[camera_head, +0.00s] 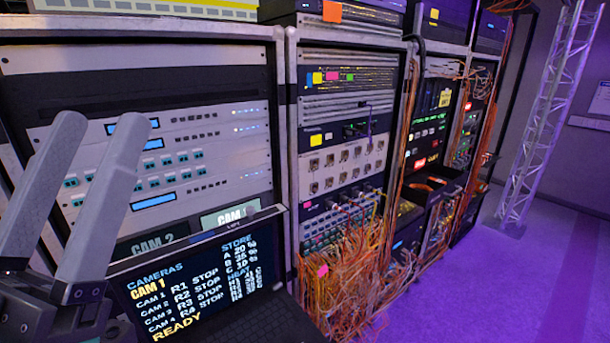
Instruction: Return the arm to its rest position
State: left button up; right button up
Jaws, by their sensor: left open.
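My left gripper (106,135) is at the left edge of the head view, with its two grey fingers pointing up and apart. It is open, with nothing between the fingers. It stands in front of the left equipment rack (205,95) and left of a laptop-like console (205,285) whose screen reads CAMERAS, CAM 1 and READY. The gripper's base overlaps the console's left side in the picture; I cannot tell whether they touch. My right gripper is not in view.
A middle rack (345,105) has patch panels and a large tangle of orange cables (350,275) spilling to the floor. More racks stand behind it to the right. A metal truss (545,120) stands at the far right. The purple-lit floor (500,290) at right is clear.

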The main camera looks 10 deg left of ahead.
pick_arm(q)
notch_tip(320, 180, up, 22)
jog(key=p, duration=1.8)
jog(key=shift+f, duration=0.25)
jog(key=shift+c, duration=0.4)
grip_shut()
